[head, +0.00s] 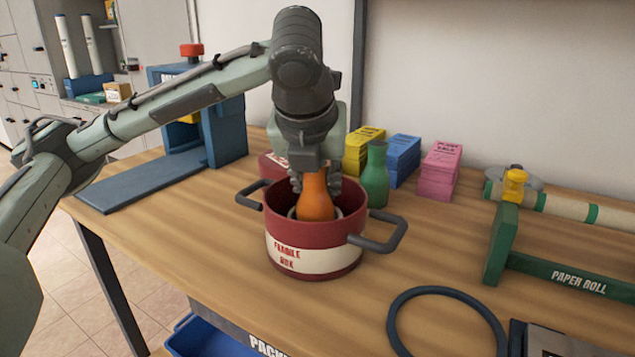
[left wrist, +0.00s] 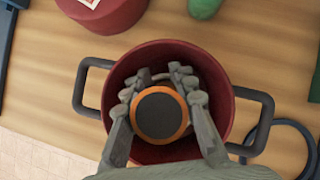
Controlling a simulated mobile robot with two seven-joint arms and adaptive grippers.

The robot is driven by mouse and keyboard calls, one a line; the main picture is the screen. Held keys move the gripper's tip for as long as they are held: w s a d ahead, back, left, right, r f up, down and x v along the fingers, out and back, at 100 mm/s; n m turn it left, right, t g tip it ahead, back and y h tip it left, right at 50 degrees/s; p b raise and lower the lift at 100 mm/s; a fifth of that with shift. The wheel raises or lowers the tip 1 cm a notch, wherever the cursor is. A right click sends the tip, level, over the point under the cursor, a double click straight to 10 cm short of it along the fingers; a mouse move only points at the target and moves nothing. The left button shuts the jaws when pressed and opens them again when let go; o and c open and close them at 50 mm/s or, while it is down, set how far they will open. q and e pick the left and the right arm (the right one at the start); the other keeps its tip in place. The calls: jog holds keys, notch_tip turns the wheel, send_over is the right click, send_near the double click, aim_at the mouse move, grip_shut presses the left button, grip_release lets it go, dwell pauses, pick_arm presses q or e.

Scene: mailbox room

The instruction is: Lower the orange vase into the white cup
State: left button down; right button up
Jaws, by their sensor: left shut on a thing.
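My left gripper (head: 315,184) points down and is shut on the orange vase (head: 315,202). The vase is upright, its lower part inside a red two-handled pot (head: 276,222) labelled "FRAGILE BOX". In the left wrist view the vase (left wrist: 160,114) shows from above as an orange ring with a dark mouth, between the fingers of my gripper (left wrist: 162,98). A pale rim, seemingly the white cup (head: 292,213), shows around the vase inside the pot. The vase's base is hidden, so I cannot tell how deep it sits. My right gripper is not in view.
A green bottle (head: 376,176) and a round red lidded thing (head: 270,165) stand just behind the pot. Yellow, blue and pink stacks (head: 438,172) stand along the wall. A dark ring (head: 396,305) and green paper roll holder (head: 560,275) lie to the right.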

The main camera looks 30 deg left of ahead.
pick_arm(q)
jog(key=shift+f, duration=0.4)
jog(key=c, duration=1.2)
grip_release()
jog(key=shift+o, duration=0.2)
jog(key=v, duration=1.2)
